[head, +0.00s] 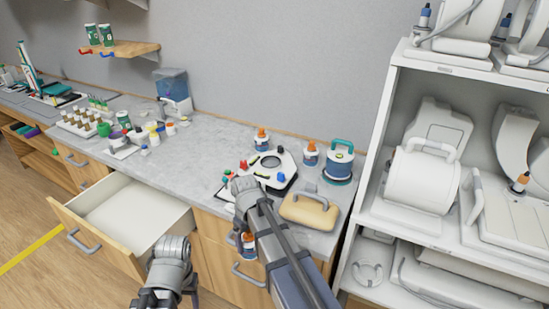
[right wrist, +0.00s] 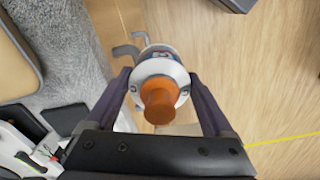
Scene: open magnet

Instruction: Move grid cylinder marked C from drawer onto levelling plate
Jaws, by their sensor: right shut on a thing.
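My right gripper (right wrist: 159,76) is shut on a grid cylinder (right wrist: 160,97) with an orange knob, a pale collar and a blue-and-white body. In the head view this cylinder (head: 248,241) hangs in front of the cabinet, below the counter's front edge, partly behind my right arm. Its letter cannot be read. The levelling plate (head: 285,161), white with a dark round opening, lies on the counter above and right of the cylinder. The open drawer (head: 112,212) at the left looks empty. My left arm shows low in the head view, but its gripper does not.
Similar orange-topped cylinders stand behind the plate (head: 261,140) and to its right (head: 311,154). A teal-handled container (head: 339,163) and a tan handled block (head: 309,211) sit nearby. A white shelf unit (head: 379,165) bounds the right. The counter left of the plate is mostly clear.

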